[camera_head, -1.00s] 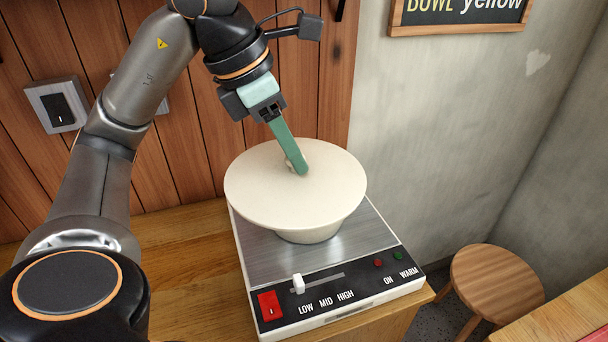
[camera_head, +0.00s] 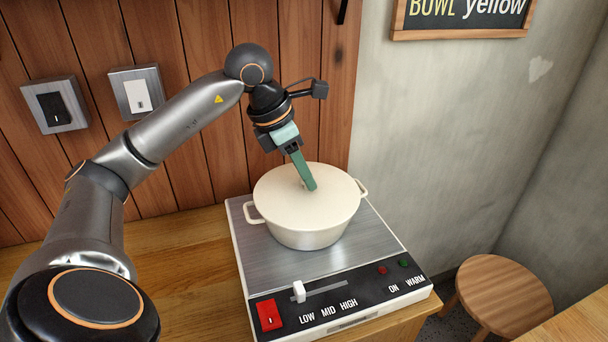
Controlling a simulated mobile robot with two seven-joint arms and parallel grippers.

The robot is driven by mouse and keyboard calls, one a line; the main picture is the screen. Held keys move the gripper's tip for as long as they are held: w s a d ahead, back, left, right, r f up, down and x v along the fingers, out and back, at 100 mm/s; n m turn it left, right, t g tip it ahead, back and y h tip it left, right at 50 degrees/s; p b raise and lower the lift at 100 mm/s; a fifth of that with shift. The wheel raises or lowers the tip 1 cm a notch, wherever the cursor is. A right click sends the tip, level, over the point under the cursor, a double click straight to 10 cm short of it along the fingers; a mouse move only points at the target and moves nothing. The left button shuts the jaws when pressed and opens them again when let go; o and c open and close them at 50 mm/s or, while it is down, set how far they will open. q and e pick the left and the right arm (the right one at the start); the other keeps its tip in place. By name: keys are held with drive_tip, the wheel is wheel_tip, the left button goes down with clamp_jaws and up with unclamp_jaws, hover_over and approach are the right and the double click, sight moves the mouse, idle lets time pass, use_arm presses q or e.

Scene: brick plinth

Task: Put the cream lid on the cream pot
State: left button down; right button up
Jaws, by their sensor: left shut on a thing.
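The cream pot (camera_head: 306,239) stands upright on the steel plate of a hot plate, its two side handles showing. The cream lid (camera_head: 285,203) is over the pot's mouth, level, and appears to rest on the rim; any small gap cannot be told. My left gripper (camera_head: 308,187) comes down from above with green fingers shut on the lid's knob, which the fingers mostly hide. The inside of the pot is hidden by the lid. My right gripper is not in view.
The hot plate (camera_head: 247,272) has a red switch (camera_head: 269,315), a white slider (camera_head: 299,291) and lamps along its front. It sits on a wooden counter (camera_head: 190,280) against a plank wall. A round stool (camera_head: 503,290) stands at the right. The counter left of the hot plate is clear.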

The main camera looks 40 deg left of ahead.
sight(289, 192)
use_arm(q)
drive_tip(key=shift+f, duration=0.15)
drive_tip(key=c, duration=0.6)
unclamp_jaws()
drive_tip(key=shift+p+v, duration=0.75)
drive_tip(key=shift+v, duration=3.2)
